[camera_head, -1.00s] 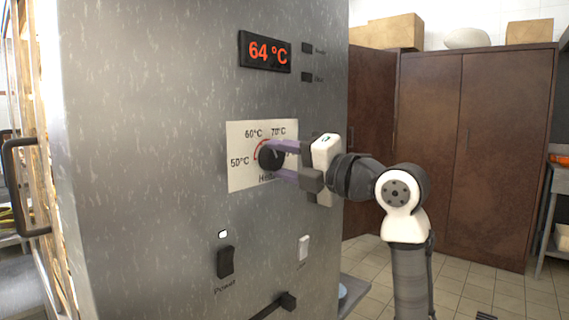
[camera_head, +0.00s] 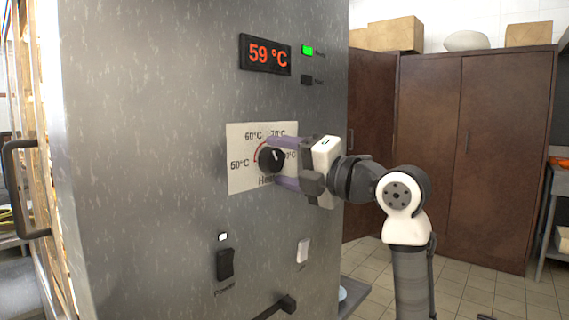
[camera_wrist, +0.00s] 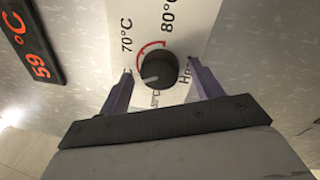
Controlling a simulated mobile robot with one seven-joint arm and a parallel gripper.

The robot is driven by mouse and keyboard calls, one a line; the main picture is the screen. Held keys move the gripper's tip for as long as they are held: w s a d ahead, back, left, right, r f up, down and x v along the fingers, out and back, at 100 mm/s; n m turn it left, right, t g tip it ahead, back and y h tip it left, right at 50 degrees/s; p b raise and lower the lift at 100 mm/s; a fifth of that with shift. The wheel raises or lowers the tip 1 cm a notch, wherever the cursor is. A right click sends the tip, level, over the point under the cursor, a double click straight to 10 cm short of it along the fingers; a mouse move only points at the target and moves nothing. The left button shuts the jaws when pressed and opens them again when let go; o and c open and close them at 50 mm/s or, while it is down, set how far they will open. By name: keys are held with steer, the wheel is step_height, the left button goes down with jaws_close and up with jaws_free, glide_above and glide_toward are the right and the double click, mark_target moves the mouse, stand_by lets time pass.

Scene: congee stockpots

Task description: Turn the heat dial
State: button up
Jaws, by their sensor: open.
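The heat dial (camera_head: 271,157) is a round black knob with a white pointer mark, on a white scale plate (camera_head: 238,178) with temperature marks and a red arc. The dial also shows in the wrist view (camera_wrist: 158,68), between and ahead of my fingers. My gripper (camera_head: 281,162) is open. Its two purple fingers stand on either side of the dial, apart from it in the wrist view (camera_wrist: 158,82). The display (camera_head: 265,53) above reads 59 °C in red. A green indicator light (camera_head: 307,50) is lit beside it.
Below the dial are a black power switch (camera_head: 225,264), a small lit white lamp (camera_head: 223,237), a white switch (camera_head: 303,250) and a black handle (camera_head: 277,307). Brown cabinets (camera_head: 470,150) stand behind my arm. Tiled floor is free at the right.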

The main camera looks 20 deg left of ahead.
steer(key=b+v, duration=0.1)
steer(key=v, duration=1.2)
steer(key=shift+d, duration=0.35)
steer(key=shift+s, duration=0.15)
